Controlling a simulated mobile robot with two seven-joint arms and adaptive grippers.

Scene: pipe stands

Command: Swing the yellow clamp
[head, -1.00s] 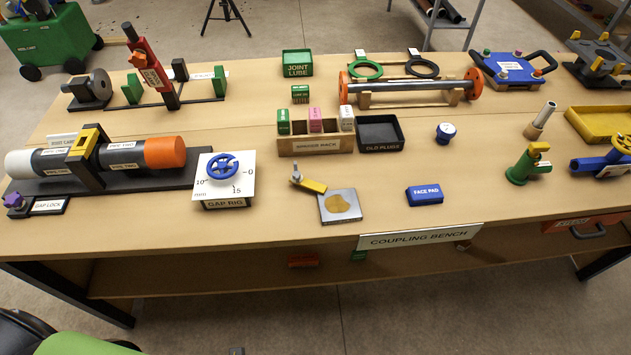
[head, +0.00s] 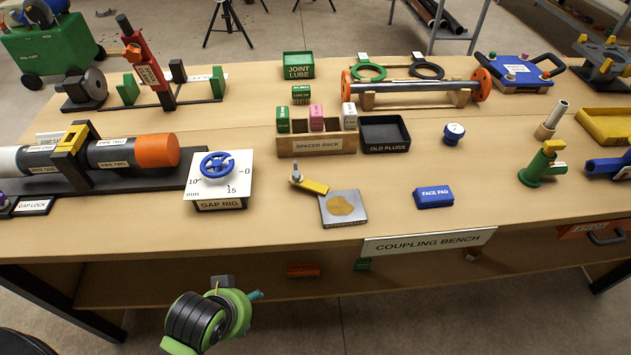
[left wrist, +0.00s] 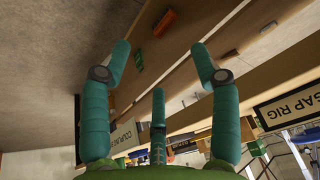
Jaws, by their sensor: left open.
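A short yellow clamp bar (head: 314,187) with a grey upright pin at its left end lies on the bench beside the grey plate with a tan round patch (head: 344,208). Another yellow clamp-like piece (head: 72,139) sits in the black frame around the pipe at the left. My left gripper (head: 240,292) is low in front of the bench's front edge, below and to the left of the clamp bar, apart from it. In the left wrist view its teal fingers (left wrist: 162,75) are spread and empty. My right gripper is not seen.
The gap rig (head: 222,182) with its blue wheel stands left of the clamp bar. The spacer rack (head: 317,146) is behind it and the blue face pad (head: 434,196) to the right. Bare bench top lies between. The coupling bench sign (head: 428,242) hangs on the front edge.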

